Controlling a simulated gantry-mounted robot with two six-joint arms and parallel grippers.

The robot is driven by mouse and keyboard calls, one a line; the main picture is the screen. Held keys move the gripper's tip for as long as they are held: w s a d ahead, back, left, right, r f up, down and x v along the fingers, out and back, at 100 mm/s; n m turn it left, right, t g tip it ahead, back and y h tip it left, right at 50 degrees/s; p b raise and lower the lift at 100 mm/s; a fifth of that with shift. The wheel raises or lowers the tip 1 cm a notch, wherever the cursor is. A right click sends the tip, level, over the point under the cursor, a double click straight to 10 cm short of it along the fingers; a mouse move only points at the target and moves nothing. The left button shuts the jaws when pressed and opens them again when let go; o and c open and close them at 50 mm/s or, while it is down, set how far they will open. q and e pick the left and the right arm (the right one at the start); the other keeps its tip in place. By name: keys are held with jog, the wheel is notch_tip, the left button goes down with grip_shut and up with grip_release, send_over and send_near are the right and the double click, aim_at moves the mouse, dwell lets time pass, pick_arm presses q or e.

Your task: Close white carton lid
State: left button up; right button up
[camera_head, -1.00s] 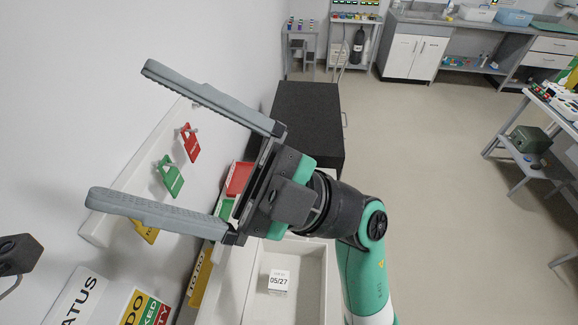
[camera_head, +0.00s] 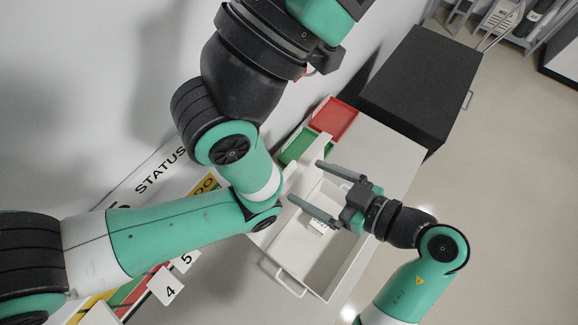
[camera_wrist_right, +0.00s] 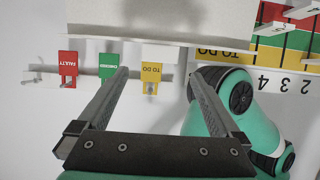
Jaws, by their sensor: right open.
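A small white box with a dark printed label (camera_head: 319,227), likely the carton, sits inside a white open drawer (camera_head: 343,270) in the head view. My right gripper's finger partly covers it, and I cannot make out its lid. My right gripper (camera_head: 305,180) is open, its fingers reaching left over the drawer, with nothing seen between them. In the right wrist view its two fingers (camera_wrist_right: 159,76) are spread apart, pointing toward the wall rail. My left arm crosses the head view from the left and bends up; its fingers are out of the picture.
A red tray (camera_head: 334,119) and a green tray (camera_head: 305,146) lie beyond the drawer. A black cabinet (camera_head: 420,85) stands at upper right. Red (camera_wrist_right: 68,70), green (camera_wrist_right: 108,65) and yellow (camera_wrist_right: 151,75) tags hang on the wall. My left arm crowds the left side.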

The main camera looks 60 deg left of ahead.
aim_at(288, 171)
jog(key=x, duration=0.7)
jog(key=shift+s+a, duration=0.1)
jog(key=shift+a, duration=0.2)
grip_shut()
